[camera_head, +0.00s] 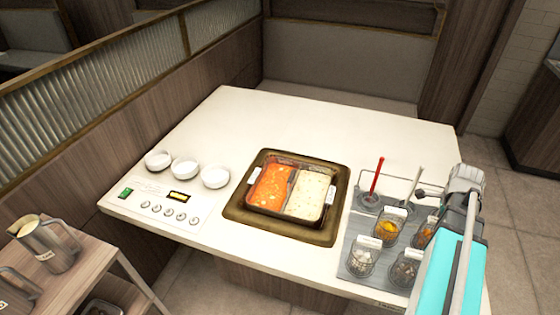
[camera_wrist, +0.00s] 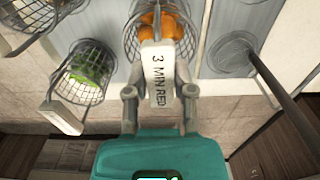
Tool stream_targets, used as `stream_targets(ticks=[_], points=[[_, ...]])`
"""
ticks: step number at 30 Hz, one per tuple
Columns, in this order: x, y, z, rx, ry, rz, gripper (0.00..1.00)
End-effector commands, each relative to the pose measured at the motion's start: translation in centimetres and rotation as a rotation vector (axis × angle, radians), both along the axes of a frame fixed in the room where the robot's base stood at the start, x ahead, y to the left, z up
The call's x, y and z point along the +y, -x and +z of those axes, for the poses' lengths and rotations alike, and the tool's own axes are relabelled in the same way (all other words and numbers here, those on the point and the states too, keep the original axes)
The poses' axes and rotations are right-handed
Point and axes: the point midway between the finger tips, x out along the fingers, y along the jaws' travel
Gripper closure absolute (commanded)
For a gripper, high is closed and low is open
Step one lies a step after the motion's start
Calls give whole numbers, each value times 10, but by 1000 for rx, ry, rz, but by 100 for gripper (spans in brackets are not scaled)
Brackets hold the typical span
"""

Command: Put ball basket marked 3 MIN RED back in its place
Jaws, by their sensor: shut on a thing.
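In the wrist view my gripper (camera_wrist: 160,95) is shut on the white tag-like handle of the 3 MIN RED basket (camera_wrist: 134,30). This wire basket holds orange balls and hangs on the far side of the handle.
A basket with green contents (camera_wrist: 90,66) is close to the left in the wrist view, and a ladle (camera_wrist: 268,82) stands to the right. Other wire baskets (camera_head: 360,262) stand on the tray. A two-part soup pot (camera_head: 290,190) is left of it. The table's back is clear.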

Motion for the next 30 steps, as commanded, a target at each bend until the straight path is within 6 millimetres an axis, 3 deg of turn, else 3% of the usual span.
stream_targets(ticks=[16, 17, 22, 23, 30], points=[[0, 1, -4, 1, 0, 0, 100], [0, 1, -4, 1, 0, -1, 63], [-1, 1, -4, 1, 0, -1, 32], [-1, 1, -3, 1, 0, -1, 27], [-1, 1, -3, 0, 0, -1, 27]])
